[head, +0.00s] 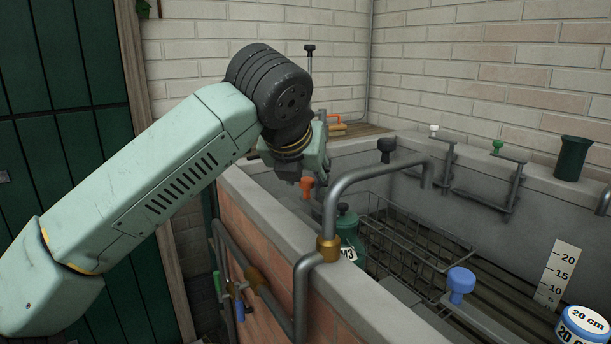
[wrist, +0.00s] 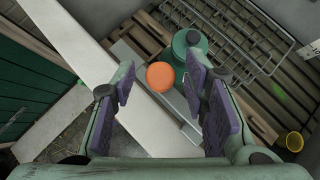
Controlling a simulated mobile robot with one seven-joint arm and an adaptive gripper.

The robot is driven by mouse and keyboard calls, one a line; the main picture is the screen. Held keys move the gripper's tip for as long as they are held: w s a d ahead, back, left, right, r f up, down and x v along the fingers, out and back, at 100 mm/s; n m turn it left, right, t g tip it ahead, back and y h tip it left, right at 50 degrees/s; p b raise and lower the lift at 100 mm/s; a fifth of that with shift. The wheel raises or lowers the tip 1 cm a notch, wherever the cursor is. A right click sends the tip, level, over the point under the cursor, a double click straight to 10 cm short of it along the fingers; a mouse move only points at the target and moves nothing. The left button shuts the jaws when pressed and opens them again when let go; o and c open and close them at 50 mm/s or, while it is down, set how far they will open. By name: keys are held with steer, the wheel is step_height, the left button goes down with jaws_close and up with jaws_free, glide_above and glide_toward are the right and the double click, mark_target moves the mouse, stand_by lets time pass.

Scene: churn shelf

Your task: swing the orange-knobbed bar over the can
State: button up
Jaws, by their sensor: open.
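The orange knob (head: 307,187) shows just below my gripper (head: 312,165) at the near left end of the trough. In the wrist view the orange knob (wrist: 160,76) lies between my open fingers (wrist: 163,88), a little ahead of them, and nothing shows gripped. I cannot make out its bar clearly. The green can (head: 349,235), with a dark lid and a white number label, stands inside the trough to the right of the knob, partly hidden by a grey pipe. In the wrist view the can (wrist: 190,43) is just beyond the knob.
A thick grey pipe (head: 376,172) arches over the trough wall (head: 262,205) close to the can. A wire basket (head: 395,235) lies beyond the can. A blue knob (head: 461,281) stands at the right. Bars with black (head: 386,146), white (head: 433,130) and green (head: 497,146) knobs line the back.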

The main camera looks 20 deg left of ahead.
steer(key=shift+c, duration=0.6)
jaws_close()
